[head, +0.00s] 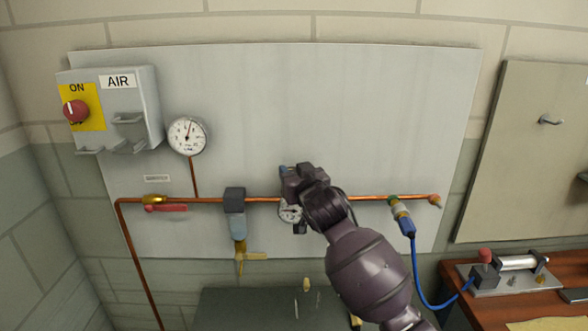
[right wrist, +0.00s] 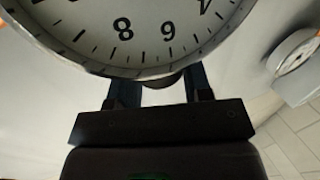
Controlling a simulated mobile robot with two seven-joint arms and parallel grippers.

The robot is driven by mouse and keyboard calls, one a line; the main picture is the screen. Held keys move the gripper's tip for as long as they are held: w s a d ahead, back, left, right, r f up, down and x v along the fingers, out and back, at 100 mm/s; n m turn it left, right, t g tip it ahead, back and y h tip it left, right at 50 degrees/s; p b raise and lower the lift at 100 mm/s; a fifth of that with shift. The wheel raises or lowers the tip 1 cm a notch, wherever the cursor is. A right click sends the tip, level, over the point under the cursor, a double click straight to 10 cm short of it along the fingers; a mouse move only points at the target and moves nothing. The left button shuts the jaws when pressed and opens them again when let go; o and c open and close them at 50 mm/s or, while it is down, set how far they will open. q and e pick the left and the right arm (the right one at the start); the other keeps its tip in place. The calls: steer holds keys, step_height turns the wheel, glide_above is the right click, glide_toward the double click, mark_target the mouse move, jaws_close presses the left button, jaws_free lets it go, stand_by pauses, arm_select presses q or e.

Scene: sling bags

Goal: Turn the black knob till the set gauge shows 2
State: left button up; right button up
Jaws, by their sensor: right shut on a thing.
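The set gauge (head: 290,213) is a small white dial on the copper pipe, partly covered by my right gripper (head: 293,172). My right gripper (right wrist: 160,88) is shut on the black knob (right wrist: 163,81), of which only a dark rounded edge shows between the fingers below the gauge. My left gripper is not in view.
A larger gauge (head: 187,135) stands above the pipe at left, near the AIR box (head: 115,105) with its red switch (head: 75,110). A filter (head: 236,215) and a blue hose (head: 414,265) flank my arm. A bench (head: 515,300) with a cylinder is at right.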

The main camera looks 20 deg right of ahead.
steer(key=shift+n+y, duration=0.5)
steer(key=shift+y, duration=0.3)
steer(key=o, duration=0.6)
steer(key=shift+o, duration=0.2)
steer(key=shift+s, duration=0.1)
steer(key=s+d+b, duration=0.1)
steer(key=s, duration=0.9)
steer(key=shift+s+d, duration=0.15)
steer(key=shift+s, duration=0.15)
